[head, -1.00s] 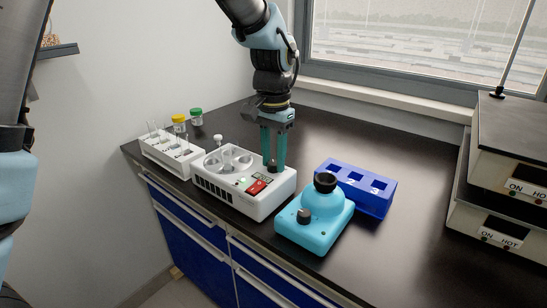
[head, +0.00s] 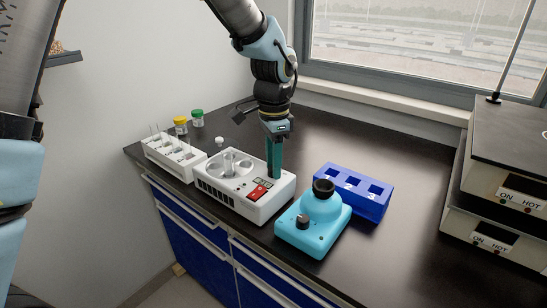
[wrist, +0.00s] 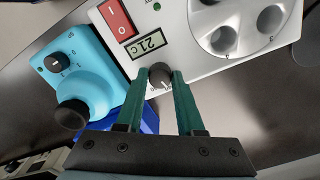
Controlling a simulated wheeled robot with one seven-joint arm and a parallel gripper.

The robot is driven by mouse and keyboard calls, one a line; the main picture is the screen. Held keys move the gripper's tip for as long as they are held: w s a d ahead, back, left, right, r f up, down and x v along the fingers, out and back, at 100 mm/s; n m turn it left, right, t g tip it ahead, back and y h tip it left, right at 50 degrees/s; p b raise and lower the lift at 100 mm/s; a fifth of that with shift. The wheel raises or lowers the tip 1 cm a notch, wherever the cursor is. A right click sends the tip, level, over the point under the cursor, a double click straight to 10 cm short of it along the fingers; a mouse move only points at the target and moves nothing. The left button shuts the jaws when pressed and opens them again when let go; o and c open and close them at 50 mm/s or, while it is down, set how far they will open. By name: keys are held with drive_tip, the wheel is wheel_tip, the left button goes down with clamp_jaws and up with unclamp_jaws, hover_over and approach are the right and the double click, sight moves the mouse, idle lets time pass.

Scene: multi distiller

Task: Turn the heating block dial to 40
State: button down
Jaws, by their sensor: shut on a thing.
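The white heating block (head: 230,195) stands on the dark bench, with round wells, a red switch and a small display. In the wrist view the block (wrist: 195,45) shows its display (wrist: 145,44), which seems to read 21C upside down. The dark round dial (wrist: 160,75) sits beside the display. My gripper (wrist: 162,82) has its two green fingers on either side of the dial, shut on it. In the head view my gripper (head: 274,176) points straight down at the block's right end, and its fingers hide the dial.
A turquoise mixer (head: 315,225) stands close to the right of the block, with a blue rack (head: 355,190) behind it. A white tube rack (head: 172,157) is on the left. Yellow-capped (head: 180,123) and green-capped (head: 197,117) jars stand behind. Stacked hot devices (head: 500,190) are far right.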

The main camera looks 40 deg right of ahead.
drive_tip(key=shift+r+m+p, duration=0.1)
drive_tip(key=shift+m+p, duration=0.55)
drive_tip(key=shift+m, duration=0.55)
drive_tip(key=shift+d, duration=0.1)
drive_tip(key=c, duration=0.5)
unclamp_jaws()
wheel_tip(320, 180, up, 11)
drive_tip(key=shift+f+b, duration=0.15)
drive_tip(key=shift+b, duration=0.35)
